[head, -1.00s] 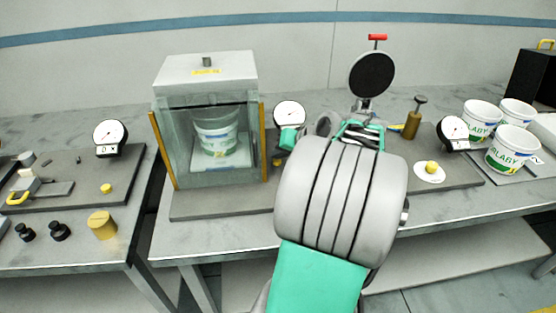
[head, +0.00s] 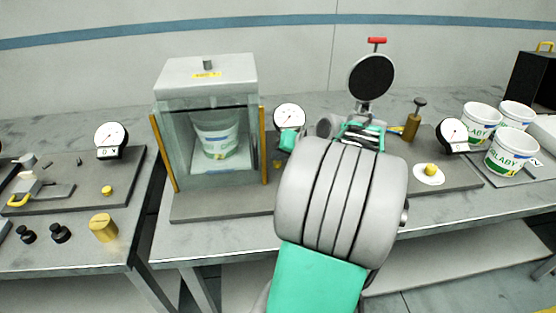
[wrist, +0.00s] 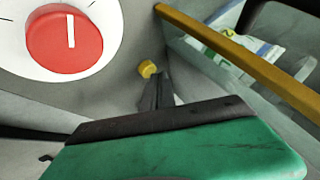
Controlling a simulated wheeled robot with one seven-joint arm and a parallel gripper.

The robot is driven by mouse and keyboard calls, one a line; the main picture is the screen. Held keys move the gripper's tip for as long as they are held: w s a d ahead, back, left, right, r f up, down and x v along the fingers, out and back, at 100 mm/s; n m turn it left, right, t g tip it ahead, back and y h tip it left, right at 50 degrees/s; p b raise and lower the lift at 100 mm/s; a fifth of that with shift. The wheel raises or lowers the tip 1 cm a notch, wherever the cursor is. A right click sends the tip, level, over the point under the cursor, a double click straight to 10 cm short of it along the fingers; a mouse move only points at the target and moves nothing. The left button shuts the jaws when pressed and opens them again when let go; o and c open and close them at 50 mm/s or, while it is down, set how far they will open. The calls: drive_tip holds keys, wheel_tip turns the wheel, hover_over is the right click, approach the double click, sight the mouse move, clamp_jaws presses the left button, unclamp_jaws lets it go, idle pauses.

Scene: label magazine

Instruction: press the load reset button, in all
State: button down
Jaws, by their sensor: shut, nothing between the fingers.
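My gripper (wrist: 157,92) shows in the wrist view with its dark fingers shut and empty. A small yellow button (wrist: 147,69) shows just beyond the fingertips; I cannot tell if they touch it. A large red round button (wrist: 66,42) with a white line sits on a white disc at the upper left of the wrist view, apart from the fingers. In the head view my arm hides the fingers and the red button. Another yellow button (head: 431,169) sits on a white disc to the right. No label tells which is the load reset.
A glass chamber (head: 206,78) with yellow posts holds a tub, left of my arm. A dial gauge (head: 289,117) stands beside it. A black disc (head: 371,78) on a stand rises behind my wrist. White tubs (head: 512,150) stand at right. Another table with a gauge (head: 111,136) is at left.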

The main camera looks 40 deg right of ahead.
sight(280, 164)
drive_tip(key=shift+r, duration=0.45)
wheel_tip(280, 164, up, 5)
drive_tip(key=p, duration=0.4)
drive_tip(key=shift+r, duration=0.1)
idle(0.5)
